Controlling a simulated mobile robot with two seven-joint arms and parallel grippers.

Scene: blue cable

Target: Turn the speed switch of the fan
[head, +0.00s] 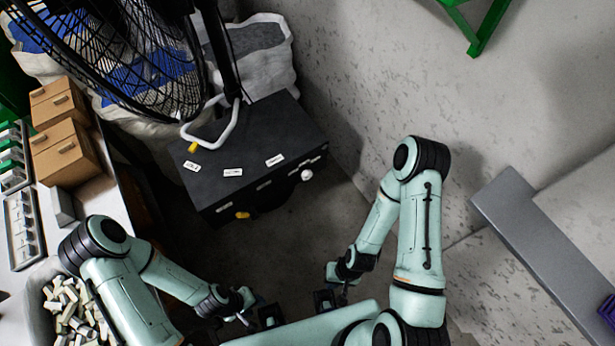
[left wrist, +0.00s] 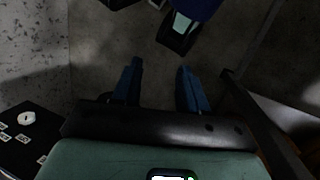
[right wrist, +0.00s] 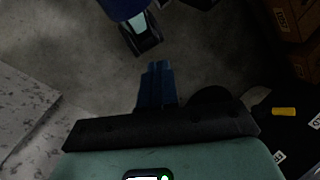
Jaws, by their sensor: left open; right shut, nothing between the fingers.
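The fan (head: 150,62) has a black wire cage at the upper left of the head view, on a black pole. The pole rises at a black box (head: 250,150) with white labels on top. A round white knob (head: 307,174) sits at the box's right front edge. It also shows in the left wrist view (left wrist: 26,118). I cannot tell for certain that it is the speed switch. My left gripper (head: 258,315) is open and empty, in front of the box. My right gripper (head: 325,300) is shut and empty, right of the left one. Both are apart from the box.
A yellow-tipped part (head: 242,215) sits on the box's front. Cardboard boxes (head: 65,152) stand on a table at the left. White sacks (head: 262,55) lie behind the fan. A grey ledge (head: 545,240) is at the right. The floor before the box is clear.

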